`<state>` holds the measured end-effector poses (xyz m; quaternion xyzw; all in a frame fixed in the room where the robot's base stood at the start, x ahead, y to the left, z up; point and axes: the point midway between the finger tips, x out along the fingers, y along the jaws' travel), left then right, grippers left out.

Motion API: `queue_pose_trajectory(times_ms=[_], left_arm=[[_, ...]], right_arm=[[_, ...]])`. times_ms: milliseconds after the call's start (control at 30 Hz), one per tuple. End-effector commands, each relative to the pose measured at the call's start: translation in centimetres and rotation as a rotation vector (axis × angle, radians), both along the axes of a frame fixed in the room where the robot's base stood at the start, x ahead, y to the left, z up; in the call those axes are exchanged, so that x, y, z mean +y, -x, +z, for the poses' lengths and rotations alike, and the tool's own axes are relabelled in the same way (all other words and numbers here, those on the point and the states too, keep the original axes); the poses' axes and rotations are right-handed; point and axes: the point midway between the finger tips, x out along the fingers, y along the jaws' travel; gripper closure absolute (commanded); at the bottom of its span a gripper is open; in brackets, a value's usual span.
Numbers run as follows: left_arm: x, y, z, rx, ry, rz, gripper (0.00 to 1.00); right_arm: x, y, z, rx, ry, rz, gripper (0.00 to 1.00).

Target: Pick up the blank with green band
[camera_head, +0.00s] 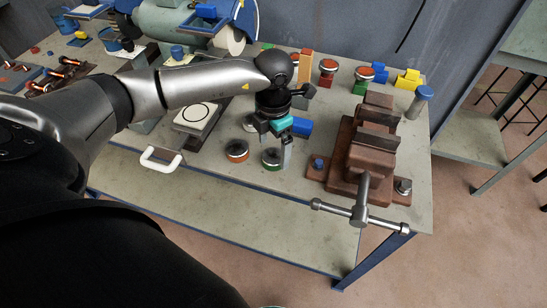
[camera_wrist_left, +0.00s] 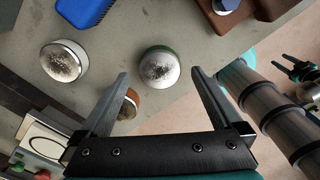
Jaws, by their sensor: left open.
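The blank with green band (camera_head: 271,159) is a short round piece with a pale speckled top, standing on the bench near its front edge. In the left wrist view the blank (camera_wrist_left: 159,66) shows its top and a strip of green, centred between the fingertips and slightly beyond them. My left gripper (camera_head: 284,153) is open and points down close to this blank, with one finger partly in front of it in the head view. In the left wrist view both fingers (camera_wrist_left: 160,76) are spread and nothing is held between them.
An orange-banded blank (camera_head: 236,150) stands close to the left, with another blank (camera_head: 250,122) behind it. A brown vise (camera_head: 372,150) stands to the right. A white handle (camera_head: 160,160) is at the front edge.

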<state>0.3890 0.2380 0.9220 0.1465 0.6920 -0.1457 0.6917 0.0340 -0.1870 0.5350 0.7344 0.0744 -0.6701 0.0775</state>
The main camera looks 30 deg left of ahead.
Motion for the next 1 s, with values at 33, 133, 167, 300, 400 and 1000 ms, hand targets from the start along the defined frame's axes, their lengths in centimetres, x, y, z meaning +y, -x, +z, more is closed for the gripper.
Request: queue_pose_trajectory(times_ms=[33,133,167,300,400,1000], left_arm=[[0.1,0.1,-0.9,0.004,0.001,0.001,0.0],[0.0,0.1,-2.1,0.003,0.001,0.0,0.0],[0.0,0.1,-2.3,0.003,0.001,0.0,0.0],[0.0,0.0,-2.6,0.0,0.001,-0.001,0.0],[0.0,0.0,-2.5,0.0,0.001,-0.001,0.0],[0.0,0.0,-2.5,0.0,0.001,0.0,0.63]], right_arm=[[0.0,0.0,-0.1,0.0,0.0,0.0,0.5],[0.0,0.0,-0.2,0.0,0.0,-0.001,0.5],[0.0,0.0,-0.3,0.0,0.0,-0.001,0.5],[0.0,0.0,-0.3,0.0,0.0,-0.001,0.5],[0.0,0.0,-0.2,0.0,0.0,-0.001,0.5],[-0.1,0.0,-0.2,0.0,0.001,-0.001,0.5]])
